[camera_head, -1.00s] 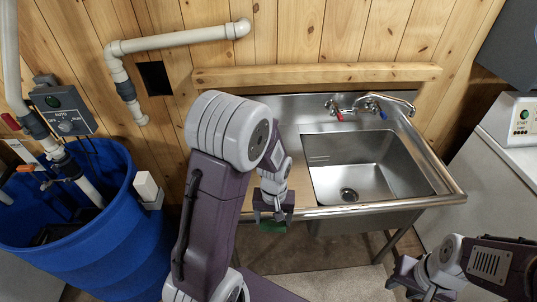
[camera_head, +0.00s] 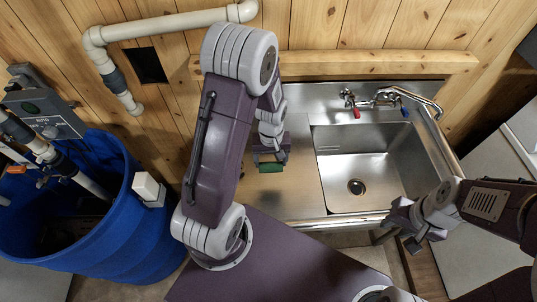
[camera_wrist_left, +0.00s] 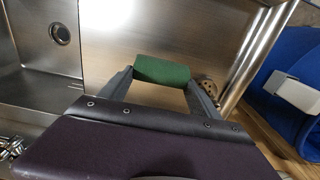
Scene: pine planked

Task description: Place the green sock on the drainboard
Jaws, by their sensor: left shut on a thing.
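The green sock (camera_head: 269,168) is held between the fingertips of my left gripper (camera_head: 270,166). The sock also shows in the left wrist view as a green roll (camera_wrist_left: 161,71) between the two fingers, with bare metal behind it. The drainboard (camera_head: 288,196) is the flat steel surface left of the sink basin. In the head view the sock is over the drainboard; how far above it is, I cannot tell. My right gripper (camera_head: 409,224) is near the front right of the sink; whether it is open or shut is unclear.
The sink basin (camera_head: 364,180) with its drain lies right of the drainboard, the faucet (camera_head: 385,97) behind it. A blue barrel (camera_head: 120,235) with pipes stands at the left. A wooden rail (camera_head: 340,63) runs along the wall behind the sink.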

